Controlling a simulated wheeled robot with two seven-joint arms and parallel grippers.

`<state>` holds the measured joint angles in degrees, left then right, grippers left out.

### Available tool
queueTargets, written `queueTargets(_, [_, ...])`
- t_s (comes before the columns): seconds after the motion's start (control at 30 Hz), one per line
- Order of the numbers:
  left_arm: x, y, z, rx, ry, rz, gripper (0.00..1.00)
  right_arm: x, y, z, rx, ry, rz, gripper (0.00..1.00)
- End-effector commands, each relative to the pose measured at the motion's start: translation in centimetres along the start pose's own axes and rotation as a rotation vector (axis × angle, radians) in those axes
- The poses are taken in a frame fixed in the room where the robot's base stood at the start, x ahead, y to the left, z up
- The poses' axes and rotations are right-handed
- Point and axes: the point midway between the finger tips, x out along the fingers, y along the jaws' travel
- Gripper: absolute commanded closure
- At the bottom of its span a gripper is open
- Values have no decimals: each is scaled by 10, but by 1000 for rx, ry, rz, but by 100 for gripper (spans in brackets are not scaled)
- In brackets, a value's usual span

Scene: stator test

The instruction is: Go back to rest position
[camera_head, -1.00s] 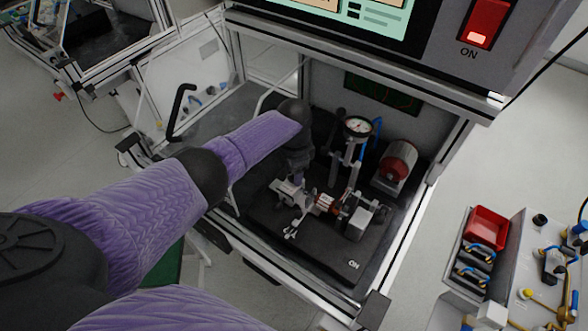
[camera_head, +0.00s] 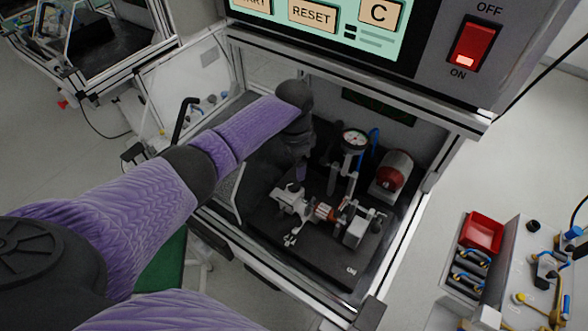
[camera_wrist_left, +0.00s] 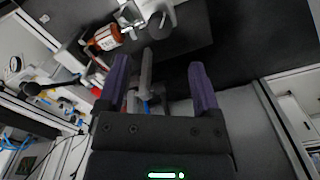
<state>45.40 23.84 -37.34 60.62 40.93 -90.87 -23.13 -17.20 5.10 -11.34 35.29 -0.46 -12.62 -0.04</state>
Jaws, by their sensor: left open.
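My left arm reaches from the left into the test station. My left gripper (camera_head: 300,172) points down behind the clamp fixture; its fingertips are small and partly dark in the head view. In the left wrist view its two purple fingers (camera_wrist_left: 160,85) are wide apart with nothing held between them. The copper-coloured stator (camera_head: 323,211) lies in the clamp fixture on the black base plate (camera_head: 300,255). It also shows in the left wrist view (camera_wrist_left: 108,37), beyond and left of the fingers, apart from them. My right gripper is not in view.
A dial gauge (camera_head: 355,138) on a stand and a red-ended motor (camera_head: 394,170) stand close right of the gripper. The station's frame post (camera_head: 415,205) and overhead control panel (camera_head: 410,40) bound the space.

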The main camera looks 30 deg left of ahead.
Motion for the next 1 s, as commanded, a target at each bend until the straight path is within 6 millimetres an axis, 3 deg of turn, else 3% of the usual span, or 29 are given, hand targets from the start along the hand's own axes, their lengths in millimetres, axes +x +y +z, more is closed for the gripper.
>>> queueTargets(0.03, [-12, 0, 0, 1, 2, -1, 17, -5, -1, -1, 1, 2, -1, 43])
queueTargets(0.2, [-25, 0, 0, 1, 1, 0, 17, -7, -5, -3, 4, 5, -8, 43])
queueTargets(0.63, [-23, 3, 0, 4, 1, 2, 17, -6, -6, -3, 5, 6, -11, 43])
queueTargets(0.73, [-2, 32, 1, 29, 18, 12, 17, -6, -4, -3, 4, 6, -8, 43])
queueTargets(0.83, [26, 87, 10, 34, 77, 28, 17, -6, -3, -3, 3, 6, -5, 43])
queueTargets(0.9, [35, 118, 22, -2, 126, 31, 17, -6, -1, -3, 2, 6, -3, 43])
queueTargets(1.0, [37, 147, 41, -76, 183, 28, 17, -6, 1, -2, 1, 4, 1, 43])
